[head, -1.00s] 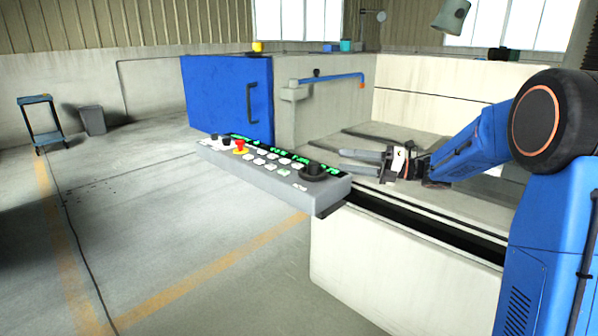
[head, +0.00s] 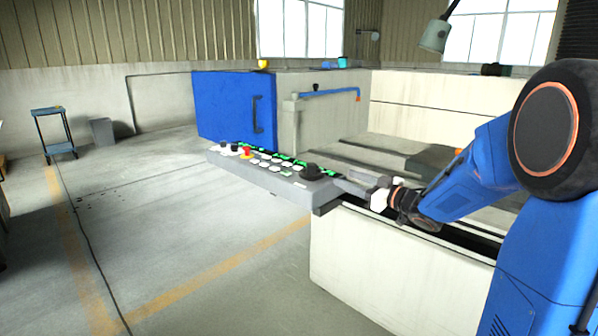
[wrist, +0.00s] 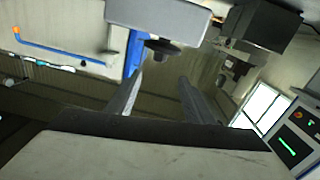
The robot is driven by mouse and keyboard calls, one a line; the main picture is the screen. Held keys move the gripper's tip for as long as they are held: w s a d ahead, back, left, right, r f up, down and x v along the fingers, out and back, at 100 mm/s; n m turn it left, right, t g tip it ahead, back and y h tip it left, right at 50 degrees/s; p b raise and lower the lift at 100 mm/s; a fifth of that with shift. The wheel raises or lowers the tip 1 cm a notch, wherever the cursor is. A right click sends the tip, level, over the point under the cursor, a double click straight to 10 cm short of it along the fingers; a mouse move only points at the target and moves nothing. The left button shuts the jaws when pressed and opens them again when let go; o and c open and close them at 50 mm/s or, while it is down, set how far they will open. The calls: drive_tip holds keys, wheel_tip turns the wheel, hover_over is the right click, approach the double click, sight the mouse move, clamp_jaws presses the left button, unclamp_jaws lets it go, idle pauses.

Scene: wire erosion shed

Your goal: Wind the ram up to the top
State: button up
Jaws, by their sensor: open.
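The grey control panel (head: 262,176) juts out in front of the machine with lit green markings, white buttons and a red stop button (head: 246,152). A black round knob (head: 311,172) sits at its right end; it also shows in the wrist view (wrist: 162,49), ahead of the fingers. My gripper (head: 348,185) is just right of the knob, its fingers pointing left towards it. In the wrist view, my gripper (wrist: 160,76) is open with nothing between its fingers. A dark block (wrist: 258,27) hangs on the machine there; I cannot tell if it is the ram.
The white machine tub (head: 350,270) stands below the arm. A blue door (head: 228,105) and a blue pipe (head: 330,93) are behind the panel. A trolley (head: 52,135) and a bin (head: 103,131) stand far left. The floor left of the panel is clear.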

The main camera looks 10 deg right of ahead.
sight(316, 168)
drive_tip(key=shift+m, duration=0.9)
drive_tip(key=x, duration=1.6)
drive_tip(key=shift+w+a+f, duration=0.15)
drive_tip(key=shift+w, duration=0.2)
drive_tip(key=c, duration=1)
drive_tip(key=shift+c, duration=0.2)
drive_tip(key=shift+n, duration=0.3)
